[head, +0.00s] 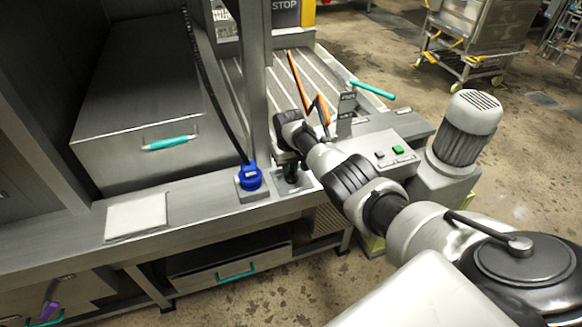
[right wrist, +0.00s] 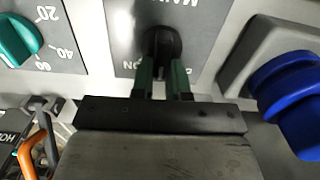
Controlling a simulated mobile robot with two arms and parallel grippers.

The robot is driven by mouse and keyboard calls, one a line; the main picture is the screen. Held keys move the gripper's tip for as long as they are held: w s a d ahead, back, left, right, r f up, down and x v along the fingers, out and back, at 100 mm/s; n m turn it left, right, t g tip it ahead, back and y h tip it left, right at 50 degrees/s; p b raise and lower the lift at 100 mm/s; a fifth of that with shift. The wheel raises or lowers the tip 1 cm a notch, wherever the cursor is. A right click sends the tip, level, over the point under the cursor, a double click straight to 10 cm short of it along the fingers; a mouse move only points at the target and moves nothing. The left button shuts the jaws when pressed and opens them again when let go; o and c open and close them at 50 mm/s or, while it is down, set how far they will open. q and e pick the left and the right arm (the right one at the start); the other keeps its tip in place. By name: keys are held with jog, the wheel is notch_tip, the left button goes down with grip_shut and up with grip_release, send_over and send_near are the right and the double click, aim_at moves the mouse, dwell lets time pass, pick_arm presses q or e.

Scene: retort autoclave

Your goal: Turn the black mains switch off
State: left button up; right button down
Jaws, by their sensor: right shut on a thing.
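The black mains switch (right wrist: 161,42) sits on a dark grey plate (right wrist: 190,20) in the right wrist view. The plate carries partly covered lettering, with "ON" readable at the switch's lower left. My right gripper (right wrist: 163,65) has its two dark green fingers closed on either side of the switch's knob. In the head view my right gripper (head: 291,174) is down at the bench ledge, just right of the blue plug, and it hides most of the switch. My left gripper is not in view.
A blue plug (head: 249,177) with a black cable stands close left of my right gripper; it shows at right in the wrist view (right wrist: 292,95). A teal dial (right wrist: 14,42) is on the other side. An orange lever (head: 320,108) and a motor (head: 467,128) are nearby.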

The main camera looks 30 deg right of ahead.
jog(key=n, duration=0.4)
jog(key=shift+a+r+n, duration=0.1)
jog(key=shift+a+n, duration=0.2)
jog(key=shift+a, duration=0.05)
jog(key=shift+s+a+n+p, duration=0.1)
jog(key=shift+a+n+p, duration=0.1)
jog(key=shift+n, duration=0.8)
jog(key=shift+a+n+p, duration=0.1)
jog(key=shift+n+p, duration=0.1)
jog(key=shift+n, duration=0.8)
jog(key=c, duration=1.1)
grip_release()
jog(key=shift+r, duration=0.5)
notch_tip(320, 180, up, 10)
jog(key=shift+f+p, duration=0.15)
jog(key=shift+p, duration=0.3)
